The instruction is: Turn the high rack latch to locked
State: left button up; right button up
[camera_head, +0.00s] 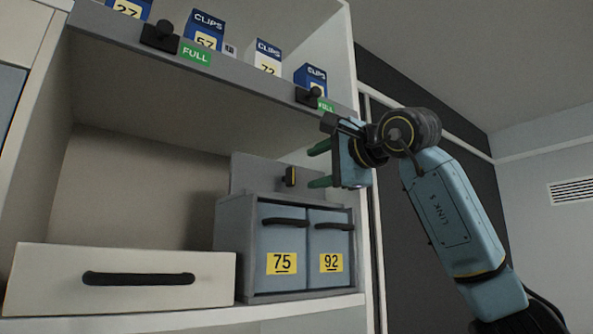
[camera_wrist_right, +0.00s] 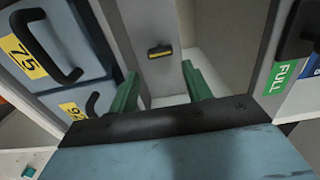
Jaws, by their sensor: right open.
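A small black latch handle with a yellow stripe (camera_head: 290,177) sits on a grey upright panel (camera_head: 246,172) above the two-drawer rack (camera_head: 298,203). It looks upright in the head view. In the right wrist view the latch (camera_wrist_right: 160,51) lies ahead, beyond the fingertips. My right gripper (camera_head: 319,165) is open and empty, to the right of the latch, its green fingers pointing left toward it. The fingers (camera_wrist_right: 163,88) show apart in the wrist view, with a gap between them and the latch. No lock marking is readable. My left gripper is out of view.
The rack holds blue drawers labelled 75 (camera_head: 282,240) and 92 (camera_head: 329,243). An upper shelf edge (camera_head: 250,78) with black knobs (camera_head: 309,96) and CLIPS boxes (camera_head: 206,30) overhangs the gripper. A white drawer (camera_head: 125,277) stands left.

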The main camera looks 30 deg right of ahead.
aim_at(293, 175)
jog(key=w, duration=0.2)
jog(key=w+p, duration=0.1)
jog(key=w, duration=0.4)
jog(key=shift+a+p, duration=0.3)
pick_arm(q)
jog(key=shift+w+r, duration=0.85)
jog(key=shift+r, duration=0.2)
pick_arm(e)
jog(key=shift+s, duration=0.1)
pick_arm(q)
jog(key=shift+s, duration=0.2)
pick_arm(e)
jog(key=c, duration=0.7)
